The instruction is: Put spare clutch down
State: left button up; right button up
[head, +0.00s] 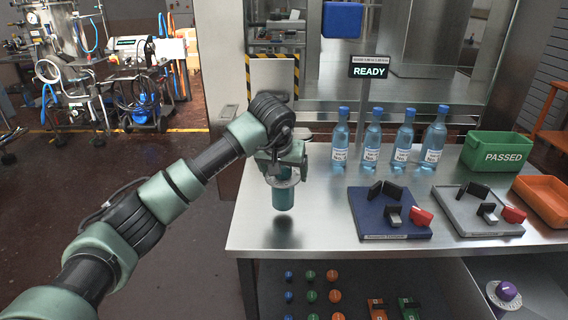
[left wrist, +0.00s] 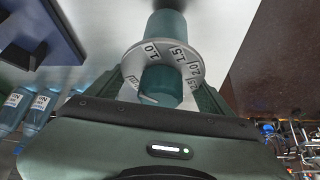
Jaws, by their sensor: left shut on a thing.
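The clutch I hold is a teal cylinder (head: 290,204) with a pale ring. In the left wrist view the clutch (left wrist: 168,27) shows a ring dial with printed numbers such as 1.0 and 1.5. My left gripper (head: 281,170) is shut on it, with fingers on both sides of its upper part. The clutch hangs upright over the left part of the steel table (head: 318,222). A dark shadow or reflection lies below it, and it looks slightly above the surface. My right gripper is not in view.
Several blue bottles (head: 372,138) stand behind. A blue fixture plate (head: 376,228) and a grey one (head: 470,222) carry blocks to the right. A green PASSED bin (head: 497,151) and an orange tray (head: 541,199) are at the right. A purple-knobbed part (head: 506,291) sits below. Bare steel surrounds the clutch.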

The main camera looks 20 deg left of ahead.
pick_arm(q)
jog(key=shift+w+f, duration=0.1)
jog(key=shift+f, duration=1.25)
jog(key=o, duration=2)
jog(key=shift+f, duration=0.15)
jog(key=shift+s, duration=0.2)
jog(key=v, duration=1.2)
jog(key=shift+b, duration=0.45)
jog(key=shift+w, duration=0.1)
